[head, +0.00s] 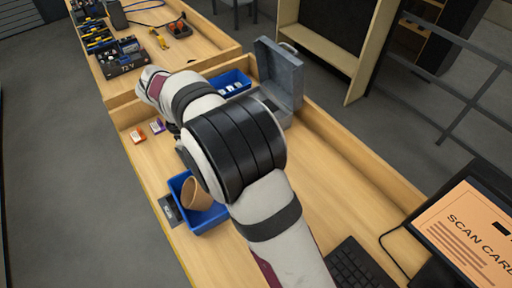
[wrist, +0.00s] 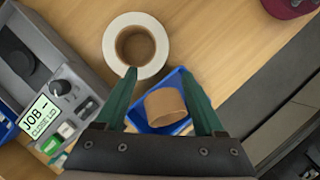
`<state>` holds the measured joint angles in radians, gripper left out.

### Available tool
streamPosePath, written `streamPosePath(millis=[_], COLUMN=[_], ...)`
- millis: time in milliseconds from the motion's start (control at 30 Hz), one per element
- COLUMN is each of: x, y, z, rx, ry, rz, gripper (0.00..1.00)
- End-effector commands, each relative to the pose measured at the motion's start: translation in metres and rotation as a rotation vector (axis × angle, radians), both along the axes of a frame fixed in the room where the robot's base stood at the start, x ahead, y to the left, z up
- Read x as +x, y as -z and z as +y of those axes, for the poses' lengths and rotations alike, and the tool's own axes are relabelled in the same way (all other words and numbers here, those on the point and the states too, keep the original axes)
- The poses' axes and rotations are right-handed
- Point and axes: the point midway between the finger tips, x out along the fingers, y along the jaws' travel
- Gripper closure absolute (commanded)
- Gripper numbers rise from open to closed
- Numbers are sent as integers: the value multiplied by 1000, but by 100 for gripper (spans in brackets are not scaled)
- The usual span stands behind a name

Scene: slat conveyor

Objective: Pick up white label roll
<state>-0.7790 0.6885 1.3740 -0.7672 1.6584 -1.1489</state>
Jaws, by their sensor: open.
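The white label roll (wrist: 112,45) shows in the wrist view as a white ring around a brown core. It lies flat on the wooden surface, just beyond my fingertips and a little left of the middle. In the head view I cannot see it; my arm covers that area. My gripper (wrist: 158,72) has two green fingers spread apart with nothing held between them. The fingers point toward the roll's near side and over the blue bin, apart from the roll as far as I can tell.
A blue bin (head: 213,220) holding a brown cylinder (head: 196,194) sits by the bench's left edge. A grey case (head: 283,78) with raised lid stands at the back. Small orange (head: 138,136) and purple (head: 157,126) boxes lie left. Bare wood surrounds the roll's far side.

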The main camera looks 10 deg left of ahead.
Motion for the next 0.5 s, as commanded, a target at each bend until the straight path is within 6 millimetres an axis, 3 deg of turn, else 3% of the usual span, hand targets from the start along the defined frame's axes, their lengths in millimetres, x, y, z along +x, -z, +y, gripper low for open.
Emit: streamPosePath(millis=[200,500], x=[-2,-3], y=[57,105], z=[-26,-42], rx=[-2,-1], ry=[6,8], rz=[4,3], gripper=[29,29])
